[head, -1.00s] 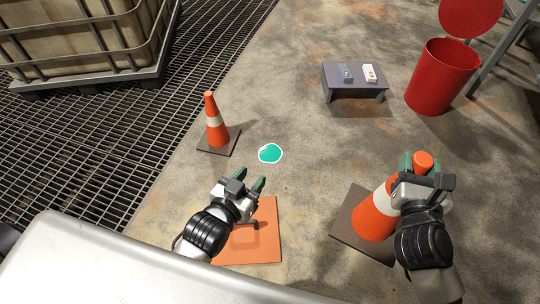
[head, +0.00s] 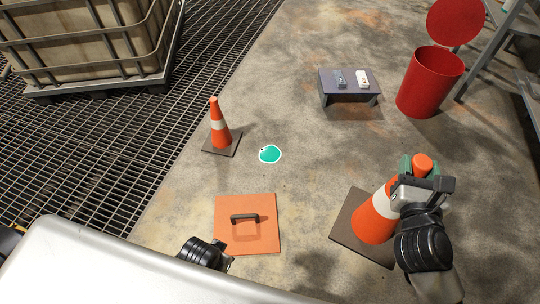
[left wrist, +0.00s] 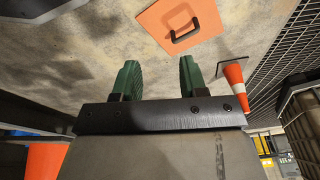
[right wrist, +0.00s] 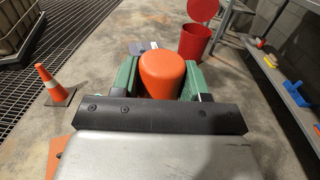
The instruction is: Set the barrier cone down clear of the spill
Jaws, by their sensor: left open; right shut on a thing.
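The green spill (head: 269,154) lies on the concrete between two orange-and-white cones. My right gripper (head: 420,168) is shut on the top of the nearer cone (head: 374,219), right of the spill; its dark square base is apart from the spill. I cannot tell whether that base touches the floor. The held cone's orange top (right wrist: 162,72) fills the jaws in the right wrist view. The other cone (head: 219,128) stands upright left of the spill. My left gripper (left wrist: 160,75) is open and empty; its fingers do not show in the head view.
An orange panel with a black handle (head: 262,207) lies below the spill. A small grey table (head: 349,86) with two small items and a red bin (head: 430,84) stand farther back. Grating and a caged tank (head: 85,45) are at left. Bare concrete lies between.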

